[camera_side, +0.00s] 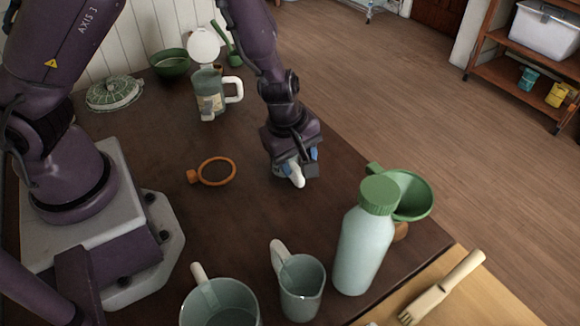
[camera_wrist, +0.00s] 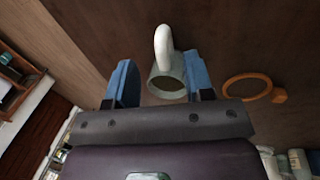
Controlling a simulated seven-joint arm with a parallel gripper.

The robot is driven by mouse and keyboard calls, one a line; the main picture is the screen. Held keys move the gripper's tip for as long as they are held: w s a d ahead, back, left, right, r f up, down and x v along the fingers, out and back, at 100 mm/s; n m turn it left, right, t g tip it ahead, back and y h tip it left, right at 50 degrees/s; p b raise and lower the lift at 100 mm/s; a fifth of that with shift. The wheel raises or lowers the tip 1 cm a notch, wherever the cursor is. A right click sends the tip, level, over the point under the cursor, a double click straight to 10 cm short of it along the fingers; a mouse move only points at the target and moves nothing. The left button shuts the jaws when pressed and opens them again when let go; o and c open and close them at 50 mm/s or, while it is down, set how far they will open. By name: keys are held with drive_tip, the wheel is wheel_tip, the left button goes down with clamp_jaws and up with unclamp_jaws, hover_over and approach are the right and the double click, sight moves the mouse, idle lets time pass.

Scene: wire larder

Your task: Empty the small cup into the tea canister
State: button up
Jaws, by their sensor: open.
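The small cup (camera_wrist: 160,85) is grey-green with a white handle. In the wrist view it lies between the two blue fingers of my open gripper (camera_wrist: 161,80), nearer the right finger. I cannot tell whether it touches that finger. In the side view my gripper (camera_side: 297,162) is low over the table and hides most of the cup; its white handle (camera_side: 297,178) shows below the fingers. A labelled, grey-green container with a white handle, which looks like the tea canister (camera_side: 207,98), stands farther back; a round white lid (camera_side: 203,45) appears raised behind it.
An orange ring (camera_side: 216,171) lies left of my gripper. A green-capped bottle (camera_side: 362,245), a green funnel (camera_side: 412,195), a mug (camera_side: 301,288) and a wider cup (camera_side: 220,303) stand in front. A green bowl (camera_side: 169,66) and patterned green dish (camera_side: 113,93) are at the back.

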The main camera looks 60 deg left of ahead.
sight(299, 172)
drive_tip(key=shift+w+f, duration=0.15)
drive_tip(key=shift+f, duration=0.75)
drive_tip(key=shift+w+f, duration=0.2)
drive_tip(key=shift+f, duration=0.75)
drive_tip(key=shift+w+f, duration=0.15)
drive_tip(key=shift+f, duration=0.75)
clamp_jaws()
